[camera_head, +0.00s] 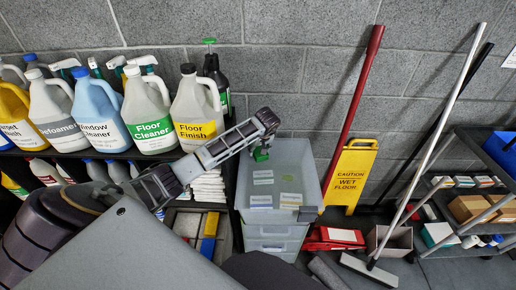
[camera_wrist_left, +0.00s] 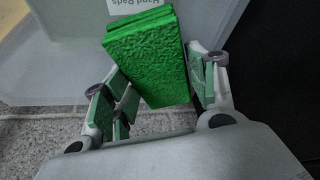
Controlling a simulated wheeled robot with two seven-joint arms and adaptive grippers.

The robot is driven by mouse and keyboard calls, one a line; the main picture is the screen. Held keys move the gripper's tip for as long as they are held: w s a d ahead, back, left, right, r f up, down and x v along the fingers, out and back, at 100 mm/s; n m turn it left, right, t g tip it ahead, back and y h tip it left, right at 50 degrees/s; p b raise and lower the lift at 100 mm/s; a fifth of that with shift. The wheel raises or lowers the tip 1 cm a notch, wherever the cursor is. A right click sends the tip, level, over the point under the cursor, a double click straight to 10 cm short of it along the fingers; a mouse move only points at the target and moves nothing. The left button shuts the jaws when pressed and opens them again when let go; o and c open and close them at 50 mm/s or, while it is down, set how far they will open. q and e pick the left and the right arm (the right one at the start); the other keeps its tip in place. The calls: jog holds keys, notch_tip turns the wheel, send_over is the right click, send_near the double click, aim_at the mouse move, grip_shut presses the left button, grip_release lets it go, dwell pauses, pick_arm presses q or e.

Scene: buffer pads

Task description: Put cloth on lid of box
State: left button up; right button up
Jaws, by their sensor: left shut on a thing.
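A green textured cloth or pad (camera_wrist_left: 148,60), apparently several layers thick, is held between the fingers of my left gripper (camera_wrist_left: 158,85) in the wrist view. In the head view my left gripper (camera_head: 263,146) points down over the back left part of a translucent pale box (camera_head: 246,190), and a bit of green shows at its tip. The box also shows behind the cloth in the wrist view (camera_wrist_left: 60,70). I cannot tell whether the cloth touches the box top. My right gripper is not in view.
Cleaner jugs, such as the Floor Finish jug (camera_head: 197,108), stand on a shelf left of the box. A yellow wet floor sign (camera_head: 350,175), a red-handled tool (camera_head: 355,95) and a white pole (camera_head: 432,140) stand to its right. A loaded cart (camera_head: 475,215) is at far right.

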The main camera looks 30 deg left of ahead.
pick_arm(q)
jog(key=shift+f, duration=0.1)
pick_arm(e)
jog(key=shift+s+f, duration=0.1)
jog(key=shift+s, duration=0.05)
pick_arm(q)
jog(key=o, duration=0.8)
jog(key=shift+o, duration=1)
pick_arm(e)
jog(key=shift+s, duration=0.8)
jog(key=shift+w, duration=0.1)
